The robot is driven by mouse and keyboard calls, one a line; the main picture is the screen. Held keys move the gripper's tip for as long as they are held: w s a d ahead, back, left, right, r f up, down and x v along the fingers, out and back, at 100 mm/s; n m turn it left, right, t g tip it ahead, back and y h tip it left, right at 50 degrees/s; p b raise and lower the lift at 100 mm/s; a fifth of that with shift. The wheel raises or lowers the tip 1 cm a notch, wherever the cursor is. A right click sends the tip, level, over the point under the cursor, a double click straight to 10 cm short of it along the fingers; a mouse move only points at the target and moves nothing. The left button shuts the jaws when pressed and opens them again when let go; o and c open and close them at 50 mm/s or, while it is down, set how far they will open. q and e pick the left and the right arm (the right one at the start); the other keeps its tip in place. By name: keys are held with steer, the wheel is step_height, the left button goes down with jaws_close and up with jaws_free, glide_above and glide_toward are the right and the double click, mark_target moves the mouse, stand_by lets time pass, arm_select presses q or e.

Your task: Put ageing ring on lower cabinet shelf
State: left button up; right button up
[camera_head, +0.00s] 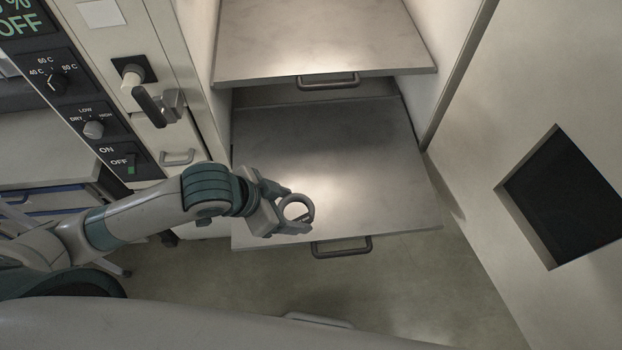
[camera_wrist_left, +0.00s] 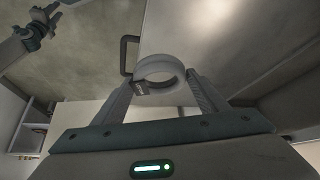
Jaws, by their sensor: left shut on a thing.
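The ageing ring (camera_head: 308,203) is a grey ring with an open middle and a small dark mark. My left gripper (camera_head: 288,212) is shut on it, over the front left part of the lower cabinet shelf (camera_head: 350,170). In the left wrist view the ring (camera_wrist_left: 160,68) sits between the two fingertips (camera_wrist_left: 160,88). The lower shelf is pulled out, bare, with a dark handle (camera_head: 342,247) on its front edge. I cannot tell whether the ring touches the shelf. My right gripper does not show clearly in the head view.
An upper shelf (camera_head: 320,35) with its own handle (camera_head: 328,81) hangs above the back of the lower one. The open cabinet door (camera_head: 480,190) with a dark window (camera_head: 570,195) stands at the right. A control panel (camera_head: 85,105) with knobs is at the left.

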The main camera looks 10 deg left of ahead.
arm_select(q)
steer(key=w+a+f, duration=0.1)
steer(key=w+f, duration=0.1)
steer(key=w, duration=0.1)
steer(key=w+a+f+p, duration=0.1)
steer(key=w+a+f, duration=0.1)
steer(key=w, duration=0.1)
steer(key=w+a+f+p, duration=0.1)
steer(key=w+a+f, duration=0.1)
steer(key=w, duration=0.1)
steer(key=shift+w, duration=0.2)
steer(key=shift+w+a+f, duration=0.1)
steer(key=shift+w+f, duration=0.25)
step_height(320, 180, down, 3)
steer(key=shift+f+p, duration=0.2)
steer(key=shift+p, duration=0.5)
steer(key=shift+f, duration=0.25)
steer(key=shift+f, duration=0.1)
